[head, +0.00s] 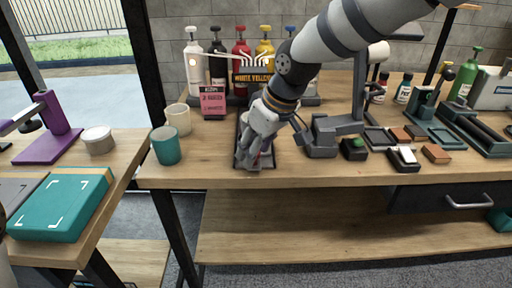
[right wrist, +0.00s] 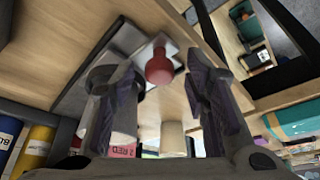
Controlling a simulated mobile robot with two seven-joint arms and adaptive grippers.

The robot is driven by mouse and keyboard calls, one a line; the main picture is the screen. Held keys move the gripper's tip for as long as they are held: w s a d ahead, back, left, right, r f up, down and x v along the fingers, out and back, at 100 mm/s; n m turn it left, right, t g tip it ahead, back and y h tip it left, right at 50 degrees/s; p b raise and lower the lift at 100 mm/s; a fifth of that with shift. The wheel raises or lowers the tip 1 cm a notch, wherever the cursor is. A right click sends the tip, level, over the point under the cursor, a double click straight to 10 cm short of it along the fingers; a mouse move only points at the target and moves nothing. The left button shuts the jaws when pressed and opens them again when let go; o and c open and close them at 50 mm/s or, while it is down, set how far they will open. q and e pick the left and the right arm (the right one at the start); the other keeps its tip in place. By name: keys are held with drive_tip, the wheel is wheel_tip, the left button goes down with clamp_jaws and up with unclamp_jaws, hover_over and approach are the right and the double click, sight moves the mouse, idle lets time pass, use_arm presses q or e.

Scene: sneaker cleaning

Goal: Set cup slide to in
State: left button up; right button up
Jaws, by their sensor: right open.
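The cup slide is a narrow dark track with a light grey plate (right wrist: 128,68), lying on the bench in front of the paint dispenser. A round red knob (right wrist: 159,68) stands on it. My right gripper (head: 255,163) reaches down over the slide near the bench's front edge and hides most of it in the head view. In the right wrist view the open fingers (right wrist: 162,72) stand on either side of the knob, with visible gaps. I cannot tell how far in the slide sits. My left gripper is not in view.
A cream cup (head: 178,118) and a teal cup (head: 166,146) stand left of the slide. A pink sign (head: 213,103) and several paint bottles (head: 241,55) are behind. A grey press stand (head: 322,135) is close on the right. A teal box (head: 60,205) lies on the left table.

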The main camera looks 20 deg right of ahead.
drive_tip(key=shift+c, duration=0.2)
clamp_jaws()
drive_tip(key=shift+w, duration=0.1)
